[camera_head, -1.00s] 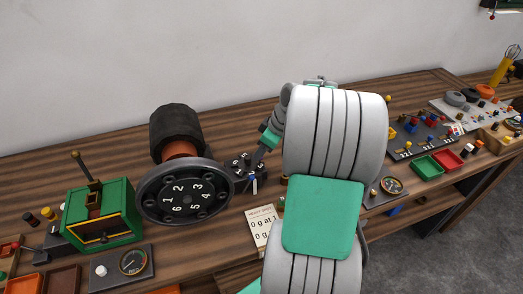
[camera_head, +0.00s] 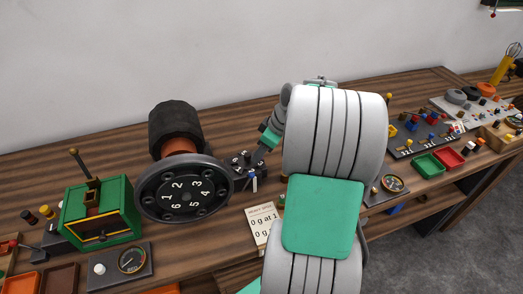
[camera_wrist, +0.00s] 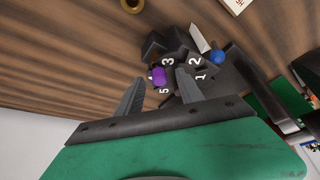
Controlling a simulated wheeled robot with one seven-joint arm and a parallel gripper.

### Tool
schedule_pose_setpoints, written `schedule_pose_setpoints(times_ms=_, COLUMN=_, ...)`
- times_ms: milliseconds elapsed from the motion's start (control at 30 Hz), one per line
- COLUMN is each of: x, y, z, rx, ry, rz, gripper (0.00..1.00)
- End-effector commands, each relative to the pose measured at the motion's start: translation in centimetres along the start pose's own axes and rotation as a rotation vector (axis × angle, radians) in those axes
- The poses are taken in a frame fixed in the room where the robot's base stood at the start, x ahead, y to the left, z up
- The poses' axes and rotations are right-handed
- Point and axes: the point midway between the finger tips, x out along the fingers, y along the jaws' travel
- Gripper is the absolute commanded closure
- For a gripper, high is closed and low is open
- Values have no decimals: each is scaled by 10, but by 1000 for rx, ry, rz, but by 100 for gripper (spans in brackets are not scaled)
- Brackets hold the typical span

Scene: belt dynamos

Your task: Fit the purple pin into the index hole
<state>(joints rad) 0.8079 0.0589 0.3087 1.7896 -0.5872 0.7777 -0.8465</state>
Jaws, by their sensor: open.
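The purple pin (camera_wrist: 158,76) shows in the wrist view on a dark block with white numbers (camera_wrist: 183,58), near the 5 and the 3. My gripper (camera_wrist: 161,74) is open, with a finger on either side of the pin's line of sight; I cannot tell how far the pin is from the fingertips. In the head view my gripper (camera_head: 262,151) is over the small dark block (camera_head: 241,160), and the purple pin does not show clearly. A dark wheel (camera_head: 185,191) with numbers one to six and round marks by them stands left of the block. I cannot tell which is the index hole.
A blue-topped pin (camera_wrist: 217,57) is right of the purple one. A green box (camera_head: 97,213) with a lever and a gauge panel (camera_head: 126,262) are left of and below the wheel. A printed card (camera_head: 264,223) lies in front of the block. Trays and boards fill the right.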

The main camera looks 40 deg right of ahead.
Motion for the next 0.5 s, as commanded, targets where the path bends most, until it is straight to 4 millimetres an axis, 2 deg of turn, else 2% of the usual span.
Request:
schedule_pose_setpoints(times_ms=167, x=-22, y=2, z=0, rx=-1, ry=2, rz=6, gripper=56)
schedule_pose_setpoints(times_ms=400, x=-68, y=1, z=0, rx=1, ry=1, rz=3, gripper=56)
schedule_pose_setpoints(times_ms=500, x=-77, y=0, z=0, rx=0, ry=0, rz=2, gripper=56)
